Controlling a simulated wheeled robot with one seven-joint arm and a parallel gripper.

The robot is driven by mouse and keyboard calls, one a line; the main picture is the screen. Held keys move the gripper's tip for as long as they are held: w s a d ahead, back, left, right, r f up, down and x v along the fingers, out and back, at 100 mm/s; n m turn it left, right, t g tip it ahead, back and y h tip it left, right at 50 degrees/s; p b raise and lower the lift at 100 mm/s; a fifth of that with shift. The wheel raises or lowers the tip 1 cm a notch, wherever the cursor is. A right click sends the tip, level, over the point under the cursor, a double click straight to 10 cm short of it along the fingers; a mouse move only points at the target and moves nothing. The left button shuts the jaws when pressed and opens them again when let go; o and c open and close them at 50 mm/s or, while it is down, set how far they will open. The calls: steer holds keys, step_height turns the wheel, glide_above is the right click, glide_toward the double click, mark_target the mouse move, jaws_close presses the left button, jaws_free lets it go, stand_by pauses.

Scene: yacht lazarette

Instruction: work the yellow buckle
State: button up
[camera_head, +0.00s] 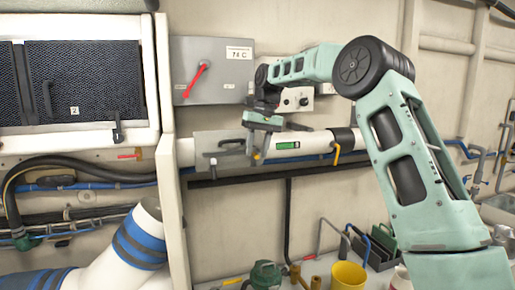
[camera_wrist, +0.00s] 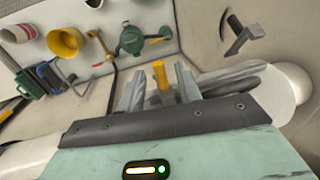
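The yellow buckle (camera_wrist: 160,76) shows in the wrist view as a short upright yellow piece between the two fingers of my gripper (camera_wrist: 157,90). The fingers are spread, with a gap on each side of it, and I see no contact. In the head view my gripper (camera_head: 252,143) points down at the white horizontal pipe on the wall, and a small yellow end of the buckle (camera_head: 257,156) shows just below the fingers. The buckle's base is hidden by the gripper in both views.
A grey box with a red lever (camera_head: 195,82) is on the wall above the pipe (camera_head: 310,141). Another yellow handle (camera_head: 336,152) hangs from the pipe, right of a green label. A yellow cup (camera_head: 348,276) and a green pump-like object (camera_head: 266,274) stand below.

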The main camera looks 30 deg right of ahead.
jaws_close()
